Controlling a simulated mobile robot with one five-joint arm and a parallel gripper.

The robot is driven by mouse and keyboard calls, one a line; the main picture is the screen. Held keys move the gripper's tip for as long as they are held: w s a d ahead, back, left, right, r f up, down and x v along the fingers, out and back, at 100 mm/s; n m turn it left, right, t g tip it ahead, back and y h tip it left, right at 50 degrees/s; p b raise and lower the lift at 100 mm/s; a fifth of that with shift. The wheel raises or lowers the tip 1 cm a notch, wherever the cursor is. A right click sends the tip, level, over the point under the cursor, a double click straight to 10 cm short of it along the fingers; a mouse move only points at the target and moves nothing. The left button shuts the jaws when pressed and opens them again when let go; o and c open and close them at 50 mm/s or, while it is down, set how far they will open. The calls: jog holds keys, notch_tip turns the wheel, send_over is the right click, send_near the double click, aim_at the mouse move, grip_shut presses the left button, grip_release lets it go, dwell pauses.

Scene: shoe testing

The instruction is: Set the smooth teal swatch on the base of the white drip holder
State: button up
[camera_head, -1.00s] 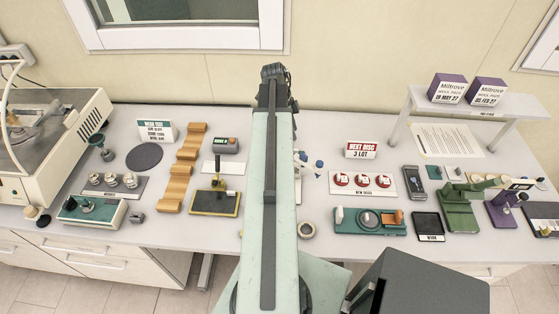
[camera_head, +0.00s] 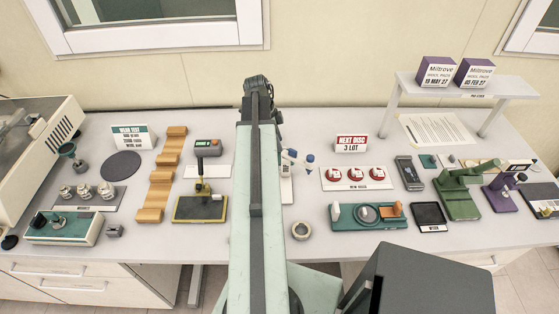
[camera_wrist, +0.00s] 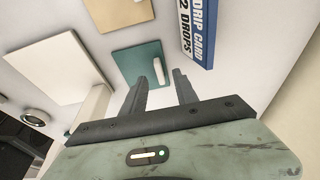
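In the wrist view a flat teal swatch (camera_wrist: 137,63) lies on the pale surface, with a small white rounded piece at its right side. I cannot tell whether a fingertip touches anything. In the head view a white stand with blue-capped parts (camera_head: 288,162) shows just right of my arm, partly covered by it; it may be the drip holder. My arm hides the middle of the table and my fingers are not clear there.
In the wrist view a cream square (camera_wrist: 57,70), a tan square (camera_wrist: 119,14) and a blue drip card sign (camera_wrist: 200,30) lie around the teal swatch. In the head view a tape ring (camera_head: 301,230), a white disc board (camera_head: 356,178) and a yellow-edged black tray (camera_head: 200,208) flank my arm.

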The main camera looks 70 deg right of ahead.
jog(key=b+x, duration=0.1)
jog(key=x, duration=0.1)
jog(key=shift+f, duration=0.4)
jog(key=shift+r, duration=0.2)
grip_shut()
